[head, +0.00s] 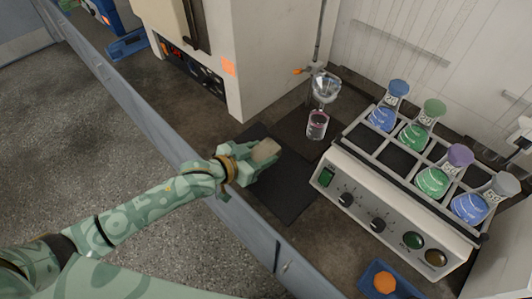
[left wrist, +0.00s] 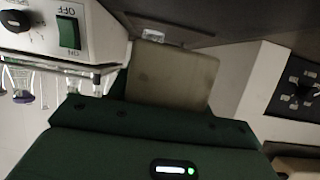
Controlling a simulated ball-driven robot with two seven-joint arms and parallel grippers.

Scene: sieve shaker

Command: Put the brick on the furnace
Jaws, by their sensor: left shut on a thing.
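The brick (head: 265,150) is a small beige block held in my left gripper (head: 260,160). The gripper is shut on it above a dark mat (head: 290,192) on the bench. In the left wrist view the brick (left wrist: 172,76) sticks out past the dark green gripper body (left wrist: 150,140); the fingers are hard to make out there. The furnace (head: 283,50) is a large pale box with a dark control panel, beyond my gripper at the top of the head view. Its top is cut off by the picture edge. My right gripper is not in view.
A shaker (head: 395,205) with several coloured flasks stands at the right. A glass funnel on a stand (head: 325,86) and a small beaker (head: 317,125) stand between furnace and shaker. A blue tray (head: 372,270) with an orange item lies at the front.

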